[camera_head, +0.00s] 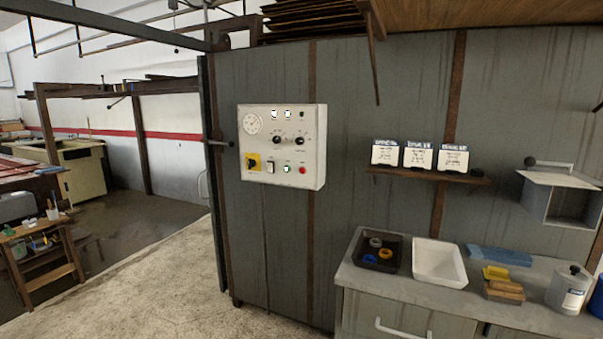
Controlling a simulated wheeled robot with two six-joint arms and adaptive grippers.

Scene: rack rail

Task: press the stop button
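A white control panel (283,146) is fixed on the grey metal wall, left of the middle of the view. It carries a round dial (252,123), several black knobs, a yellow plate with a black rotary switch (253,162), a white rocker switch (270,167), a green lit button (287,169) and a red button (302,170) at its lower right. The lettering is too small to read, so I cannot confirm which one is marked stop. Neither of my grippers is in view, and nothing touches the panel.
A wooden shelf (428,176) with three white label cards is right of the panel. Below it, a grey counter (350,276) holds a black tray (397,239), a white tray (439,262), brushes and a canister (568,289). Floor left of the wall is open.

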